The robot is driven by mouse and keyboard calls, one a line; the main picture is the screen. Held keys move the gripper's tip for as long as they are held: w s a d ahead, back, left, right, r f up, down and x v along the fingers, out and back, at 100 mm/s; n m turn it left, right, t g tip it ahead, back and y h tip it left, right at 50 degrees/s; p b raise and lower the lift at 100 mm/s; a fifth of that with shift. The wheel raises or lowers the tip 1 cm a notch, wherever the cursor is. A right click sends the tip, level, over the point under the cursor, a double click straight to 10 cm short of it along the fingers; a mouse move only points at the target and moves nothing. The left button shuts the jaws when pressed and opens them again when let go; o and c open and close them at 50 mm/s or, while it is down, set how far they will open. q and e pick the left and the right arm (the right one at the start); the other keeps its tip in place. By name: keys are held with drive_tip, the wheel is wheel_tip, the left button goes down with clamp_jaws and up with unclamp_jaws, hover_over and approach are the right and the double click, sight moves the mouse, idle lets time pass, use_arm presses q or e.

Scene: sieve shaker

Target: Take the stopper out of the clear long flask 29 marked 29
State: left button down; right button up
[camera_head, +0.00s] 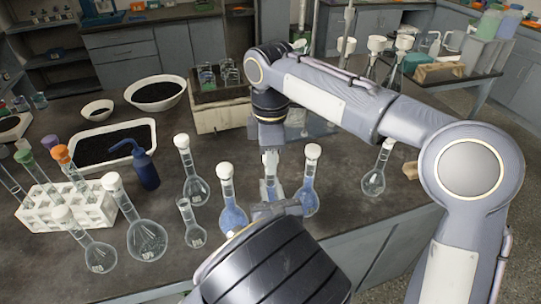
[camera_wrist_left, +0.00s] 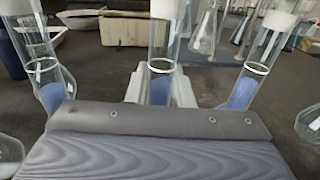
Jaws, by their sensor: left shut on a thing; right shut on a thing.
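A long-necked flask (camera_wrist_left: 160,45) stands upright between the jaws of my left gripper (camera_wrist_left: 160,92), which are shut on it. In the head view the left gripper (camera_head: 277,209) reaches it from the front, and the flask's neck (camera_head: 270,172) shows above the jaws. A white stopper (camera_wrist_left: 164,8) is at the top of the neck in the left wrist view. My right gripper (camera_head: 269,150) points down over the neck, shut around the stopper; its jaws hide most of it in the head view. No number is legible, so I cannot tell which flask is 29.
White-stoppered flasks stand close on both sides (camera_head: 227,185) (camera_head: 310,175), with more flasks to the left (camera_head: 190,170) and right (camera_head: 378,170). A blue wash bottle (camera_head: 145,168), a white tube rack (camera_head: 68,212) and a tray of dark grains (camera_head: 152,125) are at left.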

drive_tip(key=shift+r, duration=0.15)
drive_tip(key=shift+r, duration=0.9)
drive_tip(key=shift+r, duration=2.05)
use_arm(q)
drive_tip(key=c, duration=1.2)
unclamp_jaws()
use_arm(e)
drive_tip(key=shift+f+b, duration=0.3)
drive_tip(key=shift+f, duration=0.05)
use_arm(q)
drive_tip(key=s, duration=0.4)
drive_tip(key=s+d, duration=0.1)
drive_tip(key=s, duration=0.3)
drive_tip(key=s+d, duration=0.1)
drive_tip(key=s, duration=0.3)
